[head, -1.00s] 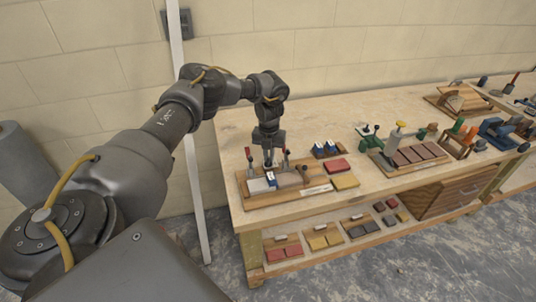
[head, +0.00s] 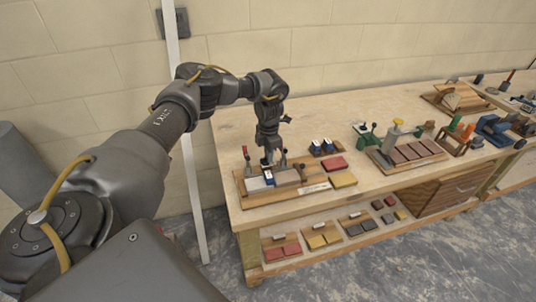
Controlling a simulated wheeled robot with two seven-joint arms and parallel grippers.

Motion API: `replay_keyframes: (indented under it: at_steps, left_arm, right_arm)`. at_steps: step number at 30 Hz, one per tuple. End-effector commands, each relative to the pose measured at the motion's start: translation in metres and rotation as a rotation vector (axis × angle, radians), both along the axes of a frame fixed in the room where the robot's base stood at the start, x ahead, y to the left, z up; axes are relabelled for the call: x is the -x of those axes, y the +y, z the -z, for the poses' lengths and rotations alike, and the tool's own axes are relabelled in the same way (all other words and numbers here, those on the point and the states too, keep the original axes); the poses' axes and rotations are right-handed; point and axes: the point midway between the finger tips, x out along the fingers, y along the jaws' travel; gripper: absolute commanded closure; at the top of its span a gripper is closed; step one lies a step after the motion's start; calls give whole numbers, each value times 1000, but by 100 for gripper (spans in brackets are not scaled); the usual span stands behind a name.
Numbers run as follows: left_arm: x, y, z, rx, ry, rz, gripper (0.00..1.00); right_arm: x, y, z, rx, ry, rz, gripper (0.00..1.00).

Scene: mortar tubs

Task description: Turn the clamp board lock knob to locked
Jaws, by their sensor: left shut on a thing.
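The clamp board (head: 255,199) is a wooden board at the left end of the bench. It carries a grey pad, a blue-and-white piece (head: 268,178), a brown block and upright levers, one with a red tip. My left gripper (head: 268,161) points down over the board, just behind the blue-and-white piece. It is shut on a small part there, which I take to be the lock knob; the fingers hide it, and its setting cannot be read. My right gripper is not in view.
Beside the board are a small rack with blue-and-white pieces (head: 322,147), a red block (head: 334,164) and a yellow block (head: 343,180). A second board with brown tiles (head: 410,153) stands to the right. The bench top (head: 310,116) behind is clear.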

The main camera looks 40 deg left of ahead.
Motion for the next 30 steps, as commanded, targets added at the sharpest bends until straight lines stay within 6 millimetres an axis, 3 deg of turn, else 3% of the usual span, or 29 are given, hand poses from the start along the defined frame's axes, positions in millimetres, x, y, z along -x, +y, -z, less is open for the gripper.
replay_keyframes:
  at_steps: [12, 28, 29, 30]
  left_arm:
    - [0, -2, -1, 0, -4, 169, 100]
    - [0, -2, -1, 0, -4, 190, 100]
    - [0, -2, -1, 0, -4, 190, 88]
    - [0, -2, -1, 0, -4, 190, 83]
  right_arm:
    - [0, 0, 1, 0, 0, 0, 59]
    - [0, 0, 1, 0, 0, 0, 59]
    - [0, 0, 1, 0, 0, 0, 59]
    - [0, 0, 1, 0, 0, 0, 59]
